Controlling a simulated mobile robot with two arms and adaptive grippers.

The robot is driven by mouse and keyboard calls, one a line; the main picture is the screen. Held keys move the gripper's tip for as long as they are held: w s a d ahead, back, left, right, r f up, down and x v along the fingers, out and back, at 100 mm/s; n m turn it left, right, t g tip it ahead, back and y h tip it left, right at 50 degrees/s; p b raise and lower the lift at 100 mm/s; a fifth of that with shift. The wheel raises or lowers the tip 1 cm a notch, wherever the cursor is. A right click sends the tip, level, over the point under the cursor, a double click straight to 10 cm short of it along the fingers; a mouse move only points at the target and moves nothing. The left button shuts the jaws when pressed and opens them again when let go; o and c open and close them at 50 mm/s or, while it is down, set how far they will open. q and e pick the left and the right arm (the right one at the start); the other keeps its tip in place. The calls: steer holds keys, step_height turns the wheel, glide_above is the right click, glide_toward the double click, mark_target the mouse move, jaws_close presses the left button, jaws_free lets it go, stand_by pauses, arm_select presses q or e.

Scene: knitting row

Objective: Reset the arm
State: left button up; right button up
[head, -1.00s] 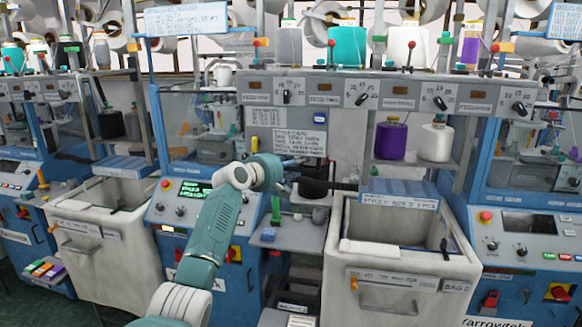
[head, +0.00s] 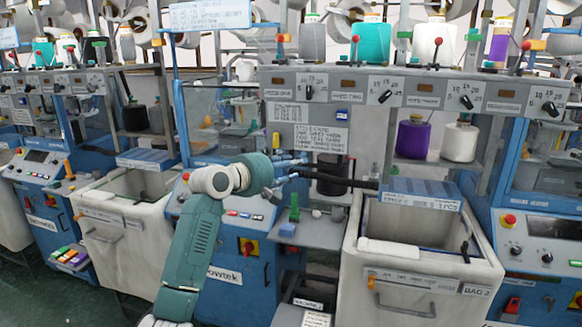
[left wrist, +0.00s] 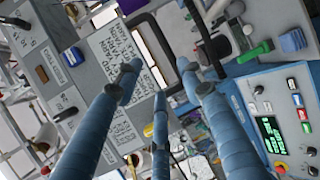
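My left arm reaches up from the bottom in the head view, with its teal and white wrist in front of a blue knitting machine's panel. My left gripper (head: 298,168) points right, toward the machine's middle. In the left wrist view my left gripper (left wrist: 160,82) shows three long blue fingers, spread apart with nothing between them. Behind the fingers is a white label sheet (left wrist: 122,52) on the grey machine. My right gripper is in neither view.
A grey bin (head: 370,262) stands right of my left arm, another bin (head: 92,228) left of it. A small shelf (head: 318,232) with a green tool (head: 294,207) lies below the gripper. Purple (head: 413,138) and white (head: 459,142) yarn cones sit on a higher shelf.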

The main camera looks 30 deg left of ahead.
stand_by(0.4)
